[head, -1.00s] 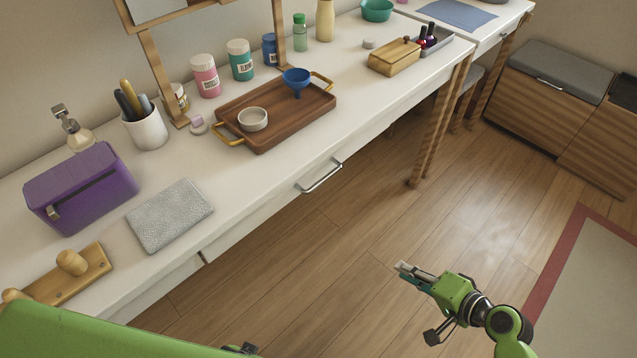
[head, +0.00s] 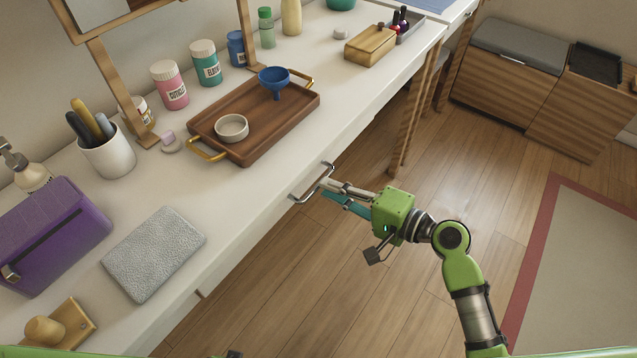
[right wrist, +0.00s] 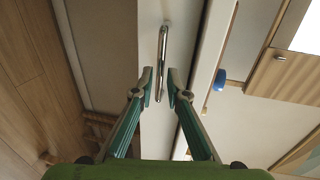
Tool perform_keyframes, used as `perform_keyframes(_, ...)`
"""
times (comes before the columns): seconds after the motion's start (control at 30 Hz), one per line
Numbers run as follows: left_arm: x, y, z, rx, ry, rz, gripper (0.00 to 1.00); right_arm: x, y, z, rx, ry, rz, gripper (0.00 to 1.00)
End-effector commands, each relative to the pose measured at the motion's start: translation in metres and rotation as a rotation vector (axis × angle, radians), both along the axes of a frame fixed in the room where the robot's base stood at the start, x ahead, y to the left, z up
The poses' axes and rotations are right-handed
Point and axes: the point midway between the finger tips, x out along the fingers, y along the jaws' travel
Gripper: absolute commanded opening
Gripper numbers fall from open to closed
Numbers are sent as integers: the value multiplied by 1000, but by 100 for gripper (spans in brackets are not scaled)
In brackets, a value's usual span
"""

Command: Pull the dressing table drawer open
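The white dressing table (head: 225,185) runs diagonally across the head view. Its drawer front (head: 245,240) looks flush with the table and carries a silver bar handle (head: 312,183). My right gripper (head: 326,190) is at the handle, pointing at the drawer front. In the right wrist view its two fingers (right wrist: 160,82) are apart, one on each side of the handle (right wrist: 163,50), with small gaps visible. Whether either finger touches the bar is not clear. My left gripper does not show.
On the tabletop are a wooden tray (head: 262,135) with a white bowl and blue funnel, a grey pouch (head: 153,254), a purple case (head: 50,235) and several jars. A table leg (head: 415,110) stands beyond my right gripper. The wooden floor before the drawer (head: 330,280) is clear.

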Motion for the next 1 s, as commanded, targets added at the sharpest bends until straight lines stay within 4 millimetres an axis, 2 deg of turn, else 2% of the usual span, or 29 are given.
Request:
perform_keyframes(0.1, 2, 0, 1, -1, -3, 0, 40, 12, 16, -3, 2, 0, 0, 14)
perform_keyframes(0.3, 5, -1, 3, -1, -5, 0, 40, 21, 29, -7, -1, -1, 0, 14)
perform_keyframes(0.6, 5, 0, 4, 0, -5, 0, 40, 22, 31, -8, -1, 0, 0, 14)
perform_keyframes(0.63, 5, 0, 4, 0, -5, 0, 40, 22, 31, -8, -1, 0, 0, 12)
perform_keyframes(0.7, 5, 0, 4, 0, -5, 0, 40, 22, 31, -8, -1, 0, 0, 0)
perform_keyframes(1.0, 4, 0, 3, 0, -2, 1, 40, 24, 28, -9, -2, 0, 0, 0)
